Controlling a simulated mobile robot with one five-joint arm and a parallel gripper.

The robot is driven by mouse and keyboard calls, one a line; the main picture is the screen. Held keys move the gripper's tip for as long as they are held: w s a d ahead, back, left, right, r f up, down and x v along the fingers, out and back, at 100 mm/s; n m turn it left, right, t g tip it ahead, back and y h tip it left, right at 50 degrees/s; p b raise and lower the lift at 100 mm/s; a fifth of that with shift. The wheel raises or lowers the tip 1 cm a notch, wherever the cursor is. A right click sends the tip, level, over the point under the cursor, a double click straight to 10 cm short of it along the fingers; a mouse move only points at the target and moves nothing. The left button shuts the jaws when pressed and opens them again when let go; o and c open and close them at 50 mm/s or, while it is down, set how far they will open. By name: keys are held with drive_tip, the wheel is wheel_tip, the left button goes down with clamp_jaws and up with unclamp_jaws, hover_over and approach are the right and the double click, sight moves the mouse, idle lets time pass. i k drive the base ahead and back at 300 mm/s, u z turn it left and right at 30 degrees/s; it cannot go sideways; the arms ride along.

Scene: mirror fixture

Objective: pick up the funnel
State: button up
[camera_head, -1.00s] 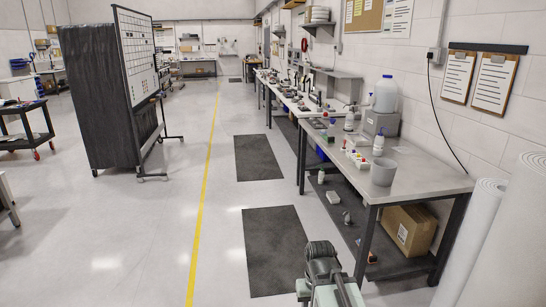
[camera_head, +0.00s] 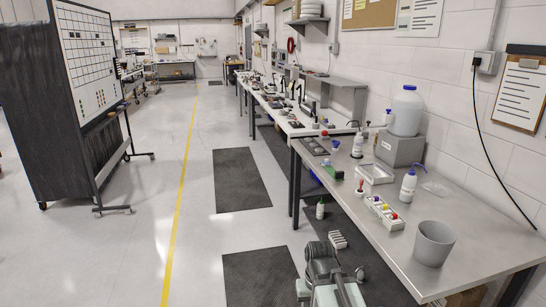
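I cannot pick out the funnel for certain in the head view. A small grey item (camera_head: 360,272) lies on the floor under the bench, too small to identify. A faint clear item (camera_head: 436,188) lies on the bench near the wall, and its shape is also unclear. My folded arm shows at the bottom centre, with its dark end, my gripper (camera_head: 321,252), above the floor to the left of the bench. It is apart from the bench things. Its fingers cannot be made out.
The metal bench (camera_head: 462,258) carries a grey bucket (camera_head: 434,243), a button box (camera_head: 383,213), a wash bottle (camera_head: 408,186), a white tray (camera_head: 375,174) and a large jug (camera_head: 407,112). A white rack (camera_head: 337,240) and small bottle (camera_head: 320,209) stand below. The aisle at left is clear.

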sight(335, 145)
drive_tip(key=i, duration=2.1)
drive_tip(key=u, duration=0.2)
drive_tip(key=i, duration=2.5)
drive_tip(key=u, duration=0.1)
